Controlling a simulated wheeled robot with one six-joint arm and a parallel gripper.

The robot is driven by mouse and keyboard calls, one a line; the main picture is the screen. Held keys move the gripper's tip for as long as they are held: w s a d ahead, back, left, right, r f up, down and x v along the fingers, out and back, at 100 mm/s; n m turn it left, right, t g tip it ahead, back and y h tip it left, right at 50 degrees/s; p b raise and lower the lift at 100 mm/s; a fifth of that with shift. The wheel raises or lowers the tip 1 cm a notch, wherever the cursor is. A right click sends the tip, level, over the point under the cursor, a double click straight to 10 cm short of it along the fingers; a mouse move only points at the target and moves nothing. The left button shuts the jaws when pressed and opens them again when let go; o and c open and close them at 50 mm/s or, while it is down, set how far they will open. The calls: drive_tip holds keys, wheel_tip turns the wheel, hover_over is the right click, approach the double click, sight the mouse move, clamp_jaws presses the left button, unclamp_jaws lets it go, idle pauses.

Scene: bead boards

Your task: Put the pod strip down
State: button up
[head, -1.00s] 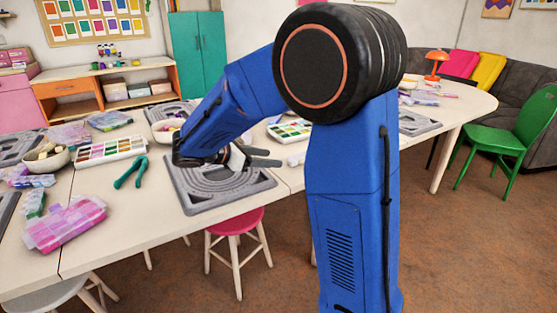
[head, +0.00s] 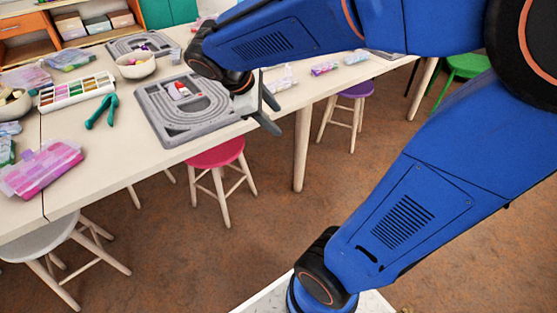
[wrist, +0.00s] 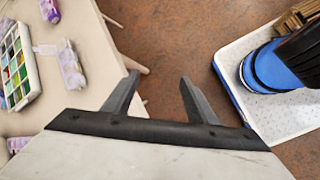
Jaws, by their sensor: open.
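My gripper (head: 279,120) is open, with nothing between its fingers. In the wrist view its fingers (wrist: 158,76) show over the brown floor, just off the table edge. Clear strips with purple or pink contents lie on the table: one purple strip (head: 325,69) and another (head: 357,57) to the right of my wrist. The wrist view shows a pale purple strip (wrist: 71,66) near the edge. A larger pink and purple pod case (head: 42,168) lies at the left front. I cannot tell which of these is the task's pod strip.
A grey bead board (head: 170,135) with a small red and white item (head: 181,91) lies left of my gripper. Teal pliers (head: 101,111), a paint-coloured tray (head: 77,92) and a bowl (head: 136,66) stand further left. A pink stool (head: 215,155) is below the table edge.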

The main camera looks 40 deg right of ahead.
drive_tip(key=s+a+f+m+t+y, duration=0.3)
drive_tip(key=s+a+m+y, duration=0.3)
drive_tip(key=s+m, duration=0.4)
drive_tip(key=s+a+t, duration=0.1)
drive_tip(key=s, duration=0.1)
drive_tip(key=shift+s+t+y, duration=0.3)
drive_tip(key=shift+s+y, duration=0.1)
